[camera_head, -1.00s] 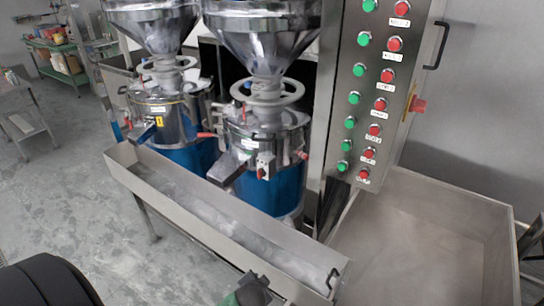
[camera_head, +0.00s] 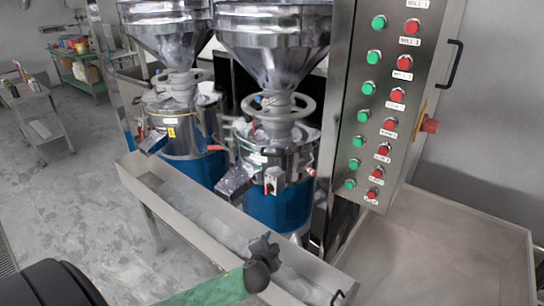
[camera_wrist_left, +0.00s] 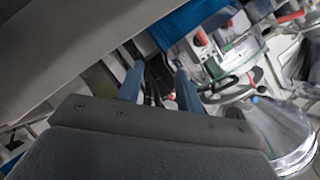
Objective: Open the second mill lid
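Two steel mills stand side by side behind a trough. The right mill (camera_head: 275,160) has a funnel hopper (camera_head: 275,40), a round handwheel (camera_head: 278,108), red-tipped levers and a slanted outlet chute (camera_head: 237,180). The left mill (camera_head: 182,122) is alike, with its own chute (camera_head: 152,142). I cannot tell which one is the second, and neither shows a lid clearly standing open. My left gripper (camera_head: 263,258) is over the trough, in front of and below the right mill, apart from it. In the left wrist view its two fingers (camera_wrist_left: 160,88) are spread with nothing held between them. My right gripper is out of view.
The long steel trough (camera_head: 190,212) runs along the mills' front. A control panel (camera_head: 385,100) with green and red buttons rises at the right, above a wide steel bin (camera_head: 450,250). A cart (camera_head: 35,100) stands far left; the floor there is open.

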